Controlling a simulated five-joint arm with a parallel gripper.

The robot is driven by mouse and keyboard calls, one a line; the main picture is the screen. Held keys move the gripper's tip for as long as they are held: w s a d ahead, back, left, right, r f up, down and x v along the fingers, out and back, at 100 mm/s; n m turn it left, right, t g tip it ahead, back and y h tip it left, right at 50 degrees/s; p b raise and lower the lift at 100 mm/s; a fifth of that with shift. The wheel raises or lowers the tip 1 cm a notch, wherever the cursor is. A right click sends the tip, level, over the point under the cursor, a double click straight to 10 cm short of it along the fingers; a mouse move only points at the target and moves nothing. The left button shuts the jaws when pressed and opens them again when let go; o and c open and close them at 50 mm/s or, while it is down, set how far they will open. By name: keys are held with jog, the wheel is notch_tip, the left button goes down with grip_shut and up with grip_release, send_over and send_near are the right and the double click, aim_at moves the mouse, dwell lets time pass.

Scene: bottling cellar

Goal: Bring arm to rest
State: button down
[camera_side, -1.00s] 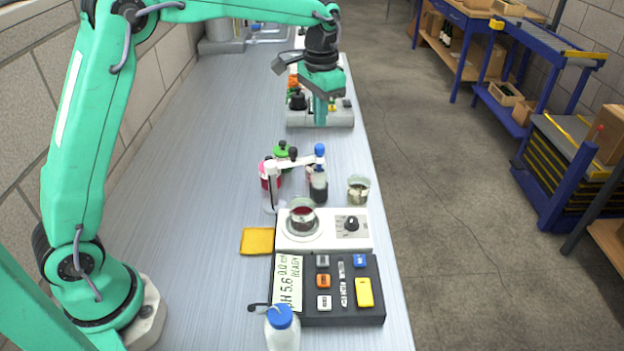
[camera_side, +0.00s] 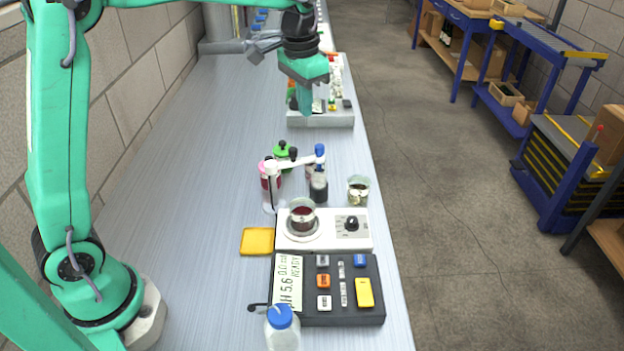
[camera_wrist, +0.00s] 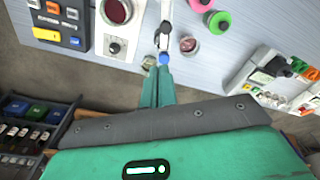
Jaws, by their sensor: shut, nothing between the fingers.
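My gripper (camera_side: 306,104) is shut and empty in the side view. I cannot tell the exact height of the fingertips over the bench. My arm reaches in from the left, and its upper part leaves the top of the side view.
A stirrer (camera_side: 340,241) carries a beaker of red liquid (camera_side: 302,215). Bottles and a glass beaker (camera_side: 358,189) stand behind it. The bench's left part is clear.

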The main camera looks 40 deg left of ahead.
jog(key=s+a+n+t, duration=0.2)
jog(key=s+t, duration=0.2)
jog(key=s, duration=2.1)
jog(key=shift+n+t, duration=0.3)
jog(key=shift+t, duration=0.1)
